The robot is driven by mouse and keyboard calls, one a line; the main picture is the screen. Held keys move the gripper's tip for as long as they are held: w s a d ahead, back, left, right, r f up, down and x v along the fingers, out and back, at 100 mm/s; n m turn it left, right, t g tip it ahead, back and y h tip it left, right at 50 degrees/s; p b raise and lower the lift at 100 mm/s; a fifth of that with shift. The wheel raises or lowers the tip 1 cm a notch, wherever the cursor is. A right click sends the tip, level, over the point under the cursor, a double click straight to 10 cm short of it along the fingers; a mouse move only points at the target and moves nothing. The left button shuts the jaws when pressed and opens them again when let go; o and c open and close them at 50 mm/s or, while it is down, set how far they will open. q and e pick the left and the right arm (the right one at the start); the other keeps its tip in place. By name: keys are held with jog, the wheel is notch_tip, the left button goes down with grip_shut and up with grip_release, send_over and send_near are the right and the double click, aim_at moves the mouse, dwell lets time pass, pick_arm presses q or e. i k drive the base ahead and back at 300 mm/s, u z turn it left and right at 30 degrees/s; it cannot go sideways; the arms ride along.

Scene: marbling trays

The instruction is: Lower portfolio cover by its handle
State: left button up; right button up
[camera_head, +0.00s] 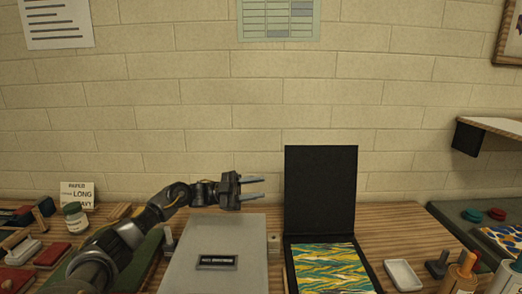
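The black portfolio stands open, its cover (320,185) upright at the back of its base (291,272). A sheet of green, yellow and white marbled paper (332,268) lies in the base. I cannot make out a handle on the cover. My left gripper (264,188) is left of the cover, its two fingers apart and pointing right toward the cover's left edge. Nothing shows between the fingers, and a gap shows between the fingertips and the cover. My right gripper is not in view.
A grey flat case (188,255) with a dark label lies left of the portfolio, below my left gripper. A white dish (403,275) and several bottles stand at right. A jar (75,217) and a sign (77,194) stand at left. A shelf (490,128) juts from the right wall.

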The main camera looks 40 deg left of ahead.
aim_at(321, 181)
jog(key=u, duration=0.45)
jog(key=i, duration=0.85)
jog(key=z, duration=0.5)
